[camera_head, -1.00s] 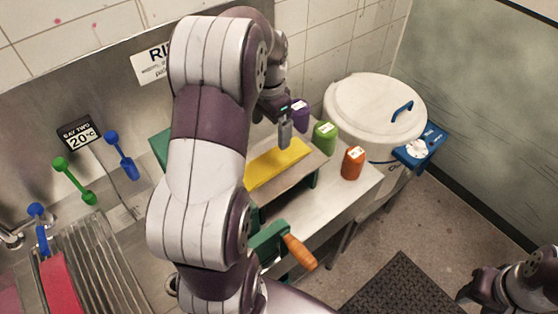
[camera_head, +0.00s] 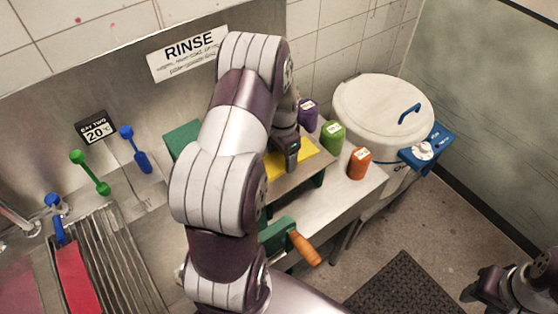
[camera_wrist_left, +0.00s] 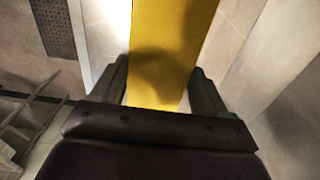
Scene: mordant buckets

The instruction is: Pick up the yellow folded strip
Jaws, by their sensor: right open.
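The yellow folded strip (camera_head: 275,168) lies flat on a raised board above the steel counter, partly hidden behind my left arm and gripper in the head view. My left gripper (camera_head: 292,163) points down over the strip. In the left wrist view the strip (camera_wrist_left: 168,40) runs between the two fingers of the left gripper (camera_wrist_left: 160,88), which are apart with one on each side and show no clear contact. My right gripper (camera_head: 472,293) is at the lower right over the floor, empty and away from the strip.
Purple (camera_head: 308,114), green (camera_head: 333,135) and orange (camera_head: 359,163) containers stand close right of the strip. A lidded white bucket (camera_head: 383,108) is behind them. A green clamp with an orange handle (camera_head: 304,249) sits in front. A ribbed rack (camera_head: 110,265) is at left.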

